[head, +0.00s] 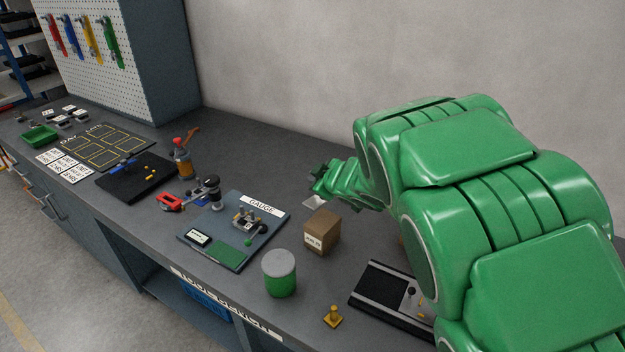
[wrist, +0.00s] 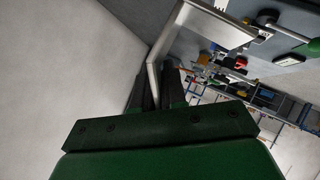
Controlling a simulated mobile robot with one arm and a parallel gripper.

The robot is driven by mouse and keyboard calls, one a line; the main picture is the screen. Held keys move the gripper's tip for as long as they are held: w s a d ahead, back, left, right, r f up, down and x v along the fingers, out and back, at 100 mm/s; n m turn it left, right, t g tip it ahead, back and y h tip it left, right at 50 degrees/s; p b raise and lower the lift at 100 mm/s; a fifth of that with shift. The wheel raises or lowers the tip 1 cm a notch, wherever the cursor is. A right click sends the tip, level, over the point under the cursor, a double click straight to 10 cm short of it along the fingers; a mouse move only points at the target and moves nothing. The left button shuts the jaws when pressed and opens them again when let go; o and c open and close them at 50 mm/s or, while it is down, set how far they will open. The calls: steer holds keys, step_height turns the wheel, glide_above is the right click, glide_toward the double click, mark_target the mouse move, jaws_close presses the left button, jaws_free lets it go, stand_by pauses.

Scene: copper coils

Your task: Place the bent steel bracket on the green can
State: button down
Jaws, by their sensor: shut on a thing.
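The bent steel bracket (wrist: 165,48) is a bare silver strip with a sharp bend, held between the dark fingers of my gripper (wrist: 157,85) in the wrist view. In the head view my gripper (head: 319,182) is above the back part of the bench, and a pale piece of the bracket (head: 313,203) shows just below it. The green can (head: 281,287) stands upright at the bench front with a grey top; nothing rests on it. My gripper is behind the can and a little to its right, with the bracket apart from it.
A cardboard box (head: 322,233) stands between the can and my gripper. The gauge board (head: 214,249) lies left of the can. A yellow knobbed piece (head: 333,317) and a black-and-silver device (head: 375,285) are to the right. A wall rises behind the bench.

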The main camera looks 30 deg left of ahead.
steer(key=shift+s+r, duration=0.3)
steer(key=shift+r, duration=0.05)
steer(key=s+a+r+n+g+y, duration=0.2)
steer(key=s+r+n+g, duration=0.1)
steer(key=s, duration=0.1)
steer(key=n+g, duration=0.8)
steer(key=n, duration=0.1)
glide_above(271, 257)
steer(key=shift+h, duration=0.3)
steer(key=shift+f, duration=3.4)
steer(key=c, duration=1.2)
jaws_free()
steer(key=shift+f, duration=0.1)
